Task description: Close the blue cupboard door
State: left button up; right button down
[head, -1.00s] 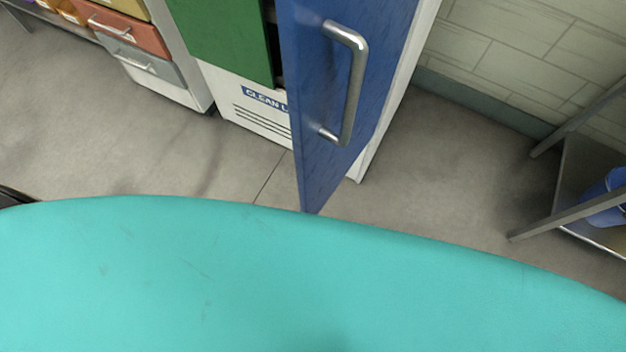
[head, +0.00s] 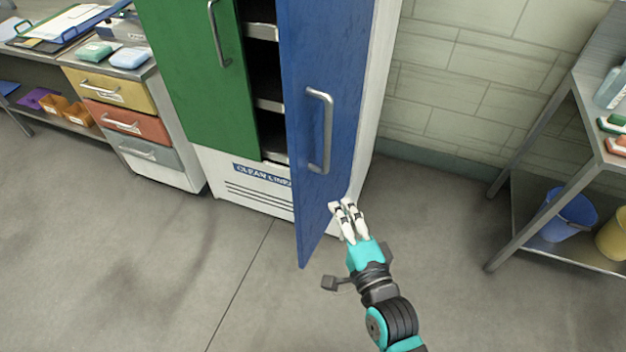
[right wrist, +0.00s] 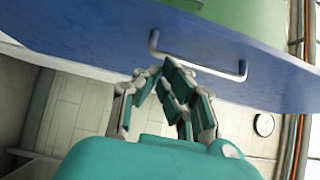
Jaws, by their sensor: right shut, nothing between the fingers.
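The blue cupboard door (head: 312,70) stands ajar in the head view, swung out from the white cupboard, with dark shelves showing in the gap beside it. Its metal handle (head: 325,130) is upright on the outer face. My right gripper (head: 342,206) is shut and empty, at the lower part of the door's outer face, below the handle. Whether it touches the door I cannot tell. In the right wrist view the shut fingers (right wrist: 165,75) point toward the blue door (right wrist: 90,45) and appear just below its handle (right wrist: 200,70). My left gripper is not in view.
The green door (head: 200,90) left of the gap appears shut. A drawer unit (head: 125,120) stands further left. A metal shelf rack (head: 520,220) with a blue bucket (head: 568,215) stands at the right. The grey floor in front is clear.

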jog(key=p, duration=0.1)
send_near(306, 164)
jog(key=w+d, duration=0.2)
jog(key=w, duration=0.1)
jog(key=a, duration=0.1)
jog(key=w+a+p, duration=0.1)
jog(key=a, duration=0.1)
jog(key=shift+w+a, duration=0.35)
jog(key=shift+f, duration=0.1)
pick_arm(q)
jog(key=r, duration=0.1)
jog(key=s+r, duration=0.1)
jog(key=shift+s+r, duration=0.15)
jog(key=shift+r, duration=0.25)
